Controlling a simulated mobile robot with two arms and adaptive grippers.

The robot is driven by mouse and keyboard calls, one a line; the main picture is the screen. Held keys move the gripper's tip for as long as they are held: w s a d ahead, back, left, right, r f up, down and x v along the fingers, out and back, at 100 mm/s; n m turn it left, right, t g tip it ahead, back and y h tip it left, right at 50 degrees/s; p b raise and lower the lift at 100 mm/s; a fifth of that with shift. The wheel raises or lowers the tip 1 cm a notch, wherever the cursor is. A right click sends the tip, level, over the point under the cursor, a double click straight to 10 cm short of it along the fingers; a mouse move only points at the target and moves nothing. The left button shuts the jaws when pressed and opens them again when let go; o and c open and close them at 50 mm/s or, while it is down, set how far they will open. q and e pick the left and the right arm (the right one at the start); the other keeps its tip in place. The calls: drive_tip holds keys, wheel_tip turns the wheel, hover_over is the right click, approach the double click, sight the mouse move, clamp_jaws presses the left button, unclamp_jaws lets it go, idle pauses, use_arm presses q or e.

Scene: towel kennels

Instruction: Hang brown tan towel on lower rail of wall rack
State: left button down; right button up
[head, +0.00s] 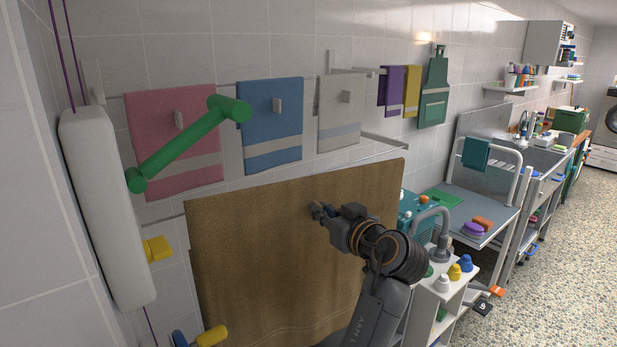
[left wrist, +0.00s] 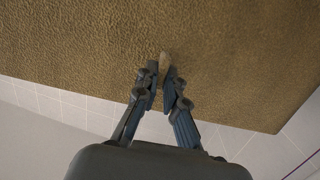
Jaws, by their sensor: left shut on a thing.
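The brown tan towel (head: 260,260) is spread flat and upright in front of the tiled wall, below the hanging towels. It also fills the top of the left wrist view (left wrist: 80,50). My left gripper (head: 316,210) is at the towel's upper middle, shut on a small tan tab (left wrist: 165,62) on its face. A stretch of the lower rail (head: 172,217) shows left of the towel; the rest is hidden behind it. I cannot tell whether the towel's top edge lies over the rail or in front of it. My right gripper is not in view.
Pink (head: 165,155), blue (head: 270,130) and grey (head: 340,125) towels hang above. A white shelf unit with bottles (head: 445,290) and a sink bench (head: 475,205) are at the right.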

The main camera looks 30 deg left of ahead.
use_arm(q)
drive_tip(key=s+r, duration=0.1)
drive_tip(key=r, duration=0.1)
drive_tip(key=s+r+n+g+p, duration=0.1)
drive_tip(key=r, duration=0.1)
drive_tip(key=s+r+n+g, duration=0.1)
drive_tip(key=s+r, duration=0.1)
drive_tip(key=shift+r+y, duration=0.1)
drive_tip(key=shift+y, duration=0.3)
drive_tip(key=shift+w+a, duration=0.2)
drive_tip(key=shift+a, duration=0.2)
drive_tip(key=x, duration=0.2)
drive_tip(key=p+x, duration=0.1)
drive_tip(key=x, duration=0.1)
drive_tip(key=r+x, duration=0.1)
drive_tip(key=x, duration=0.1)
drive_tip(key=shift+w+a+p, duration=0.1)
drive_tip(key=shift+a+p, duration=0.3)
drive_tip(key=shift+a, duration=0.05)
drive_tip(key=shift+r+x, duration=0.2)
drive_tip(key=shift+x, duration=0.95)
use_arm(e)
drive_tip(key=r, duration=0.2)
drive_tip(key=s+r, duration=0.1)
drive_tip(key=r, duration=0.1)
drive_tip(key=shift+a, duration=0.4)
use_arm(q)
drive_tip(key=shift+a, duration=0.2)
